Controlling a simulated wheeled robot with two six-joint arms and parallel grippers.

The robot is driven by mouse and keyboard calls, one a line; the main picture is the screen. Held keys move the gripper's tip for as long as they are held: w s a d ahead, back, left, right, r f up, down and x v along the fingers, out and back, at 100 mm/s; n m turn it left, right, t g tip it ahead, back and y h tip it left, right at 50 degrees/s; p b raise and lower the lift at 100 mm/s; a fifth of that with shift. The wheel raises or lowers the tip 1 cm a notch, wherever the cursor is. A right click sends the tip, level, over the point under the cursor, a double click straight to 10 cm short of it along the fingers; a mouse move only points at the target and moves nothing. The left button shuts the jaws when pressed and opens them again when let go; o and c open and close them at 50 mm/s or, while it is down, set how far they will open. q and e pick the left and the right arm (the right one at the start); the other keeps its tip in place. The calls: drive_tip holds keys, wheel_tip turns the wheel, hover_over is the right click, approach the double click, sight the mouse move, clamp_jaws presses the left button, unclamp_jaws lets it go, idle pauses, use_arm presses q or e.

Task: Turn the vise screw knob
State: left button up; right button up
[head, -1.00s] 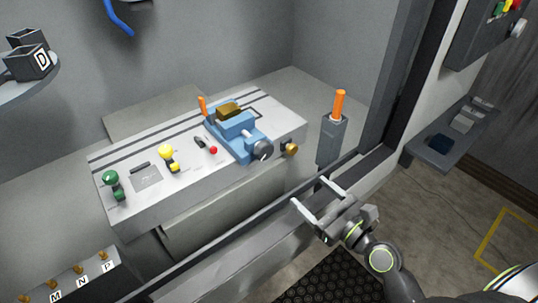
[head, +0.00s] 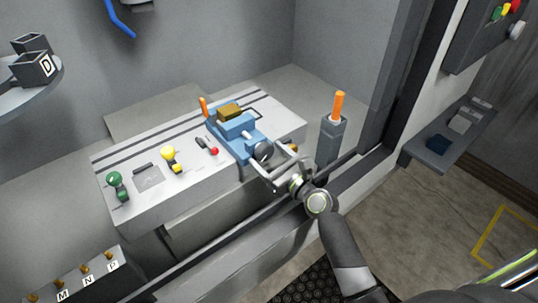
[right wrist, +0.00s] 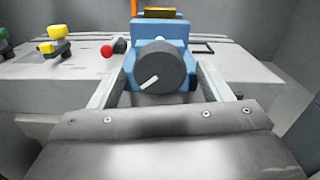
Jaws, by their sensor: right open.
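The blue vise (head: 237,127) sits on the grey bench block, with a brass-coloured piece (head: 230,111) at its far end. Its dark round screw knob (head: 263,152) faces me at the near end. In the right wrist view the knob (right wrist: 160,67) shows a pale pointer mark slanting to the lower left. My right gripper (head: 266,165) is open at the knob. In the wrist view its two fingers stand left and right of the knob, with a visible gap on each side; contact cannot be made out. My left gripper is not in view.
The grey block (head: 140,205) also carries a green knob (head: 116,181), a yellow knob (head: 169,155) and a red-tipped lever (head: 213,151). An orange-handled tool (head: 339,105) stands in a grey holder (head: 331,135) to the right. A dark frame rail runs below my gripper.

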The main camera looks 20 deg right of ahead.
drive_tip(key=shift+w, duration=0.2)
drive_tip(key=c, duration=1)
drive_tip(key=shift+n, duration=0.4)
